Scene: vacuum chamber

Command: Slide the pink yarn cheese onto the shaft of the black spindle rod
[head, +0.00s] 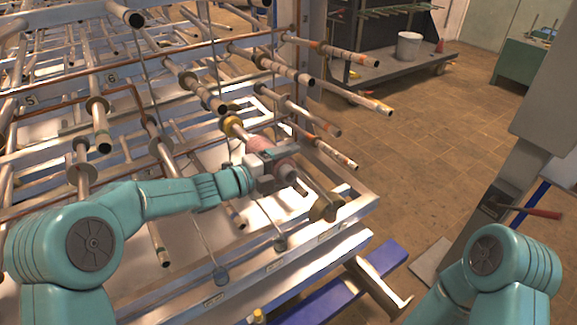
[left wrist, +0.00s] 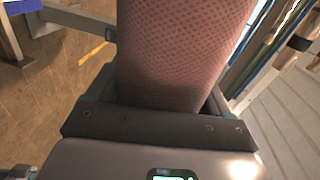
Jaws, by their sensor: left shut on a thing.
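The pink yarn cheese (head: 260,143) is held in my left gripper (head: 270,160), over the front of the metal rack. In the left wrist view the cheese (left wrist: 182,50) is a large pink, dotted cylinder close against the gripper, filling the upper middle.
Several rods with collars stick out of the rack around the gripper, including a rusty rod (head: 325,150) to its right. A blue beam (head: 345,285) lies below the front. A white bucket (head: 408,46) stands on a cart behind. The brown floor at right is mostly clear.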

